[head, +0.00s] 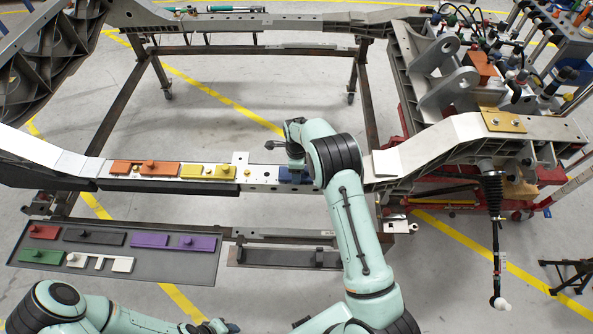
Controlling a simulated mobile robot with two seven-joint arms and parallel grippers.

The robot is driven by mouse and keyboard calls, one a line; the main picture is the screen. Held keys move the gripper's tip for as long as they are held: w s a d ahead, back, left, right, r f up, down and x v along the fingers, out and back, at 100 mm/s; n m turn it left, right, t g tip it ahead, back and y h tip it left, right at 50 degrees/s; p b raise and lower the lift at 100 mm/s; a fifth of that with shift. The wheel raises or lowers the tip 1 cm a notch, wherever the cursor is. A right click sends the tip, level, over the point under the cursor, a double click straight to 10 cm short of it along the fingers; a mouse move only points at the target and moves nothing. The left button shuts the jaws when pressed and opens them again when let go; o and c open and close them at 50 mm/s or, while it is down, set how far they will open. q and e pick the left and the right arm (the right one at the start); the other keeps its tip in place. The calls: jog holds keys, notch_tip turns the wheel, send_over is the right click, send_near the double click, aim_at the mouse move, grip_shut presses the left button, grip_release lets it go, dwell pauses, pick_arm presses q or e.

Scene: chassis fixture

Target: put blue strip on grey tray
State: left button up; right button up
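The blue strip (285,175) lies on the chassis beam, right of the yellow strip, and is partly hidden by my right arm. My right gripper (295,166) is over the blue strip, its fingers mostly hidden by its own wrist, so I cannot tell whether it is open or touching the strip. The grey tray (120,272) is at the lower left and holds red, black, purple, green and white pieces. My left gripper (222,327) is at the bottom edge, below the tray, partly cut off; its fingers are unclear.
An orange strip (146,168) and a yellow strip (208,172) lie on the chassis beam (258,187) left of the blue strip. The tray's lower right part is bare. A smaller dark plate (285,257) lies right of the tray.

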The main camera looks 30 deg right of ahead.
pick_arm(q)
jog(key=w+r+p, duration=0.2)
jog(key=w+r, duration=0.1)
jog(key=shift+w, duration=0.25)
pick_arm(e)
notch_tip(320, 180, up, 8)
jog(key=shift+r, duration=0.2)
pick_arm(q)
jog(key=shift+s+t, duration=0.1)
jog(key=shift+t, duration=0.2)
